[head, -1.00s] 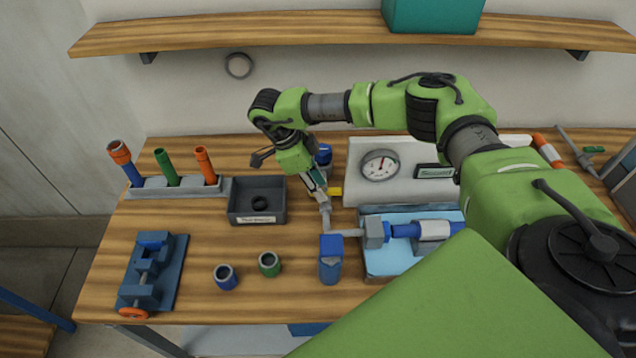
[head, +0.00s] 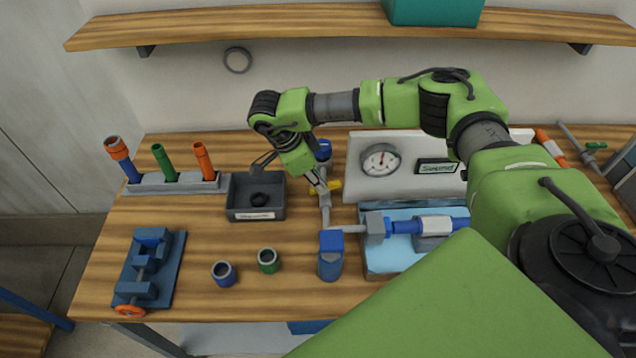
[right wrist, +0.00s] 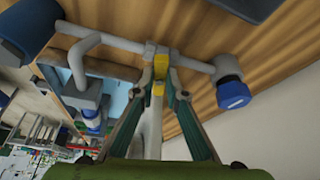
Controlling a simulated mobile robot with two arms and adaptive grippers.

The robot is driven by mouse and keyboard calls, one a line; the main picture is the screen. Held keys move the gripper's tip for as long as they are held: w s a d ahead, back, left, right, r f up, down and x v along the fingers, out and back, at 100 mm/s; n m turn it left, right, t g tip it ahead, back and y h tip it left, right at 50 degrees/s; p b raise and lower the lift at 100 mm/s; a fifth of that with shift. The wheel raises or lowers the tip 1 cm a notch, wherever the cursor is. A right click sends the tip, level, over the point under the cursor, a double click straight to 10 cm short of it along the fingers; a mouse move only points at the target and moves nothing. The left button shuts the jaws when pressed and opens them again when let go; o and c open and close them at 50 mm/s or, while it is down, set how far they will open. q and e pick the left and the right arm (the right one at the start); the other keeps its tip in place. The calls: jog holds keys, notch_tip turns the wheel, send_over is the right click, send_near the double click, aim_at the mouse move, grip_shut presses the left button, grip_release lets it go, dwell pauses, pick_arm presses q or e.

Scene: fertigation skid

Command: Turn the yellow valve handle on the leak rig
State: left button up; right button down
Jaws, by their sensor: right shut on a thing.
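The yellow valve handle (head: 326,186) sits on the grey pipe of the leak rig, left of the white gauge panel. It also shows in the right wrist view (right wrist: 159,80), between the fingertips. My right gripper (head: 319,184) reaches down to it from the upper left and is shut on the handle; in the right wrist view its two green-grey fingers (right wrist: 160,88) meet at the handle. The rig's grey pipe (head: 326,213) runs between a blue-capped end (head: 323,151) and a blue canister (head: 331,258). My left gripper is not in view.
A round gauge (head: 380,161) and a small display (head: 438,166) are on the white panel. A dark tray (head: 237,211) stands left of the valve. A blue vise (head: 147,267) and two small cups stand front left. A shelf (head: 330,25) crosses above.

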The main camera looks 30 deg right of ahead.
jog(key=n+b, duration=0.1)
jog(key=n+t, duration=0.1)
jog(key=n, duration=0.1)
jog(key=shift+s+f+b, duration=0.2)
jog(key=shift+s+b, duration=0.05)
jog(key=shift+b, duration=0.1)
jog(key=n+b, duration=0.1)
jog(key=n+t+b, duration=0.1)
jog(key=n+b, duration=0.1)
jog(key=shift+s+n, duration=0.3)
jog(key=n+b, duration=0.1)
jog(key=n+t+b, duration=0.1)
jog(key=n+b, duration=0.1)
jog(key=n+t+y+b, duration=0.1)
jog(key=n+b, duration=0.1)
jog(key=shift+s+d, duration=0.25)
jog(key=shift+s, duration=0.1)
jog(key=shift+s+d+r+n+t+y+b, duration=0.1)
jog(key=shift+n+t+y+b, duration=0.2)
jog(key=shift+n+b, duration=0.55)
jog(key=shift+s+d+r+n+t+y+b, duration=0.1)
jog(key=shift+n+t+y+b, duration=0.15)
jog(key=shift+n+b, duration=0.55)
jog(key=c, duration=2)
grip_release()
jog(key=shift+c, duration=0.2)
